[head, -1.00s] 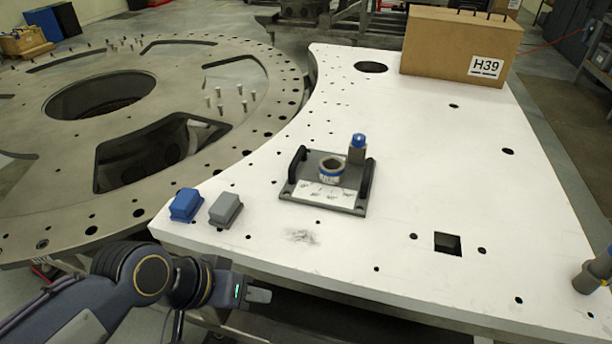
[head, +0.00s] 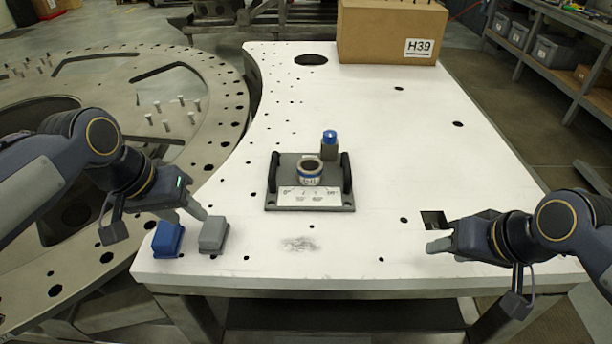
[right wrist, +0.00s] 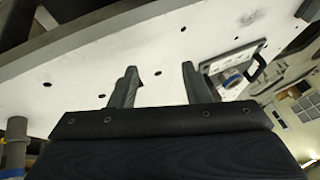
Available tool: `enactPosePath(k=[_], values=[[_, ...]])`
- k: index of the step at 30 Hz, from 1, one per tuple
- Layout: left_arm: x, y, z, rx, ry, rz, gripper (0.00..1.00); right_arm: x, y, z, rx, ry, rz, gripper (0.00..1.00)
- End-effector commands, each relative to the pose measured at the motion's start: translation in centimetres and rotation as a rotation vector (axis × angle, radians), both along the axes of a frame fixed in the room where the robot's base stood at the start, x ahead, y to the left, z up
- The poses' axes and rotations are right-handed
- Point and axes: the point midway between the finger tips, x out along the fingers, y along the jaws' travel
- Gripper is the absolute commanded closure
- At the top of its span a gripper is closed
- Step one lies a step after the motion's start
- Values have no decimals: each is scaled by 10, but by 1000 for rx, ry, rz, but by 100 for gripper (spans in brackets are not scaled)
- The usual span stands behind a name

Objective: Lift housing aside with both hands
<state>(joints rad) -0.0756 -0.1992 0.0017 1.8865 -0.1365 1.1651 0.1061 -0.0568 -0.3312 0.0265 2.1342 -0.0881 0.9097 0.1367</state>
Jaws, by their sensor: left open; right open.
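The housing appears to be the dark grey plate unit (head: 282,180) in the middle of the white table. It has a black upright handle at each side, a ring with a blue band (head: 310,172), a blue-capped post (head: 329,146) and a white marked label in front. It also shows in the right wrist view (right wrist: 256,50), right of the fingers. My left gripper (head: 195,207) is open above the table's left edge, near the blue and grey blocks. My right gripper (head: 438,237) is open and empty over the table's front right; its fingers (right wrist: 157,85) are apart. Neither touches the unit.
A blue block (head: 167,240) and a grey block (head: 213,236) lie at the front left of the white table (head: 370,235). A cardboard box (head: 380,32) marked H39 stands at the back. A large round plate with holes (head: 215,95) lies left. The table around the unit is clear.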

Motion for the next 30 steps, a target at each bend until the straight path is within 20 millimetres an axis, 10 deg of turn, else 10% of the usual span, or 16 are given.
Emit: enactPosePath(k=[9, 18, 30], values=[[115, -14, 27, 129, 118, -37, 59, 94, 25, 24, -47, 21, 40, 57], [225, -68, 7, 299, 239, -20, 59, 199, 85, 19, -92, 30, 76, 57], [271, -123, -36, 427, 313, 38, 59, 264, 144, -8, -117, 32, 89, 57]])
